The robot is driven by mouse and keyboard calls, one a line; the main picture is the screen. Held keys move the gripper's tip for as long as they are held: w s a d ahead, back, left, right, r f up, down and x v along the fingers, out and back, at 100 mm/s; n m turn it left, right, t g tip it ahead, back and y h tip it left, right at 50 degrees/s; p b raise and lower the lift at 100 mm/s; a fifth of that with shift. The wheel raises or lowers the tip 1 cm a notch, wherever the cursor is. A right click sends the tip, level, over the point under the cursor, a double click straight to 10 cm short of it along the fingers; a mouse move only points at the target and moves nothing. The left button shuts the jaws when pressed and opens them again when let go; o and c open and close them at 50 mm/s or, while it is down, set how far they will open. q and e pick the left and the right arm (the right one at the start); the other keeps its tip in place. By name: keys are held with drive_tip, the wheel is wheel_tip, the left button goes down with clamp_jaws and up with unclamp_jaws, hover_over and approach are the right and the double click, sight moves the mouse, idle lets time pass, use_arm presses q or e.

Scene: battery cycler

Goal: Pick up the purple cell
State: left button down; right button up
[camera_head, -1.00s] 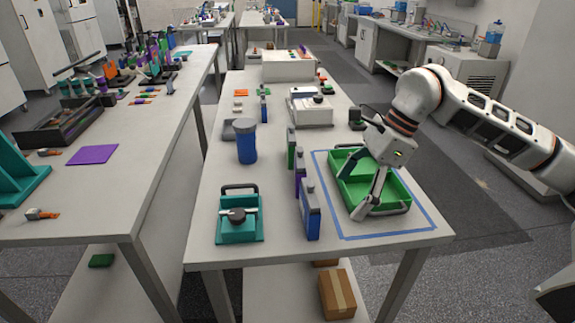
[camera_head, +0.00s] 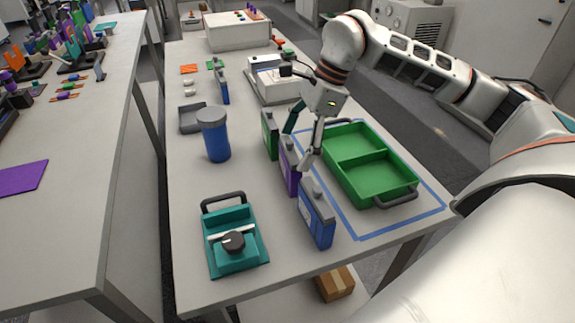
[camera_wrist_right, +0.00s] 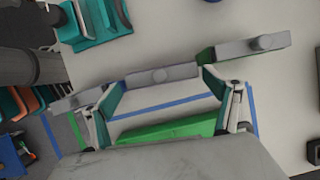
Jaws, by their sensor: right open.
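The purple cell (camera_head: 290,168) stands upright in the head view, between the green cell (camera_head: 269,136) and the blue cell (camera_head: 316,214). My right gripper (camera_head: 296,149) is open just above the purple cell, its fingers pointing down. In the right wrist view the middle cell of the row (camera_wrist_right: 161,75) shows only its grey top. The fingertips of my right gripper (camera_wrist_right: 164,80) lie near its two ends; I cannot tell whether they touch it. My left gripper is not in view.
A green tray (camera_head: 375,165) sits inside blue tape, right of the cells. A teal fixture (camera_head: 235,243) with a black knob stands at front left. A blue container with a grey lid (camera_head: 214,138) stands left of the cells. Bare table (camera_head: 190,182) lies around them.

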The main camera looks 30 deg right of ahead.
drive_tip(key=x, duration=0.4)
drive_tip(key=shift+d+f, duration=0.25)
drive_tip(key=shift+f, duration=0.15)
drive_tip(key=shift+w+a+f, duration=0.1)
drive_tip(key=shift+a+f, duration=0.05)
drive_tip(key=shift+f, duration=0.2)
drive_tip(key=shift+r, duration=0.1)
drive_tip(key=c, duration=1.4)
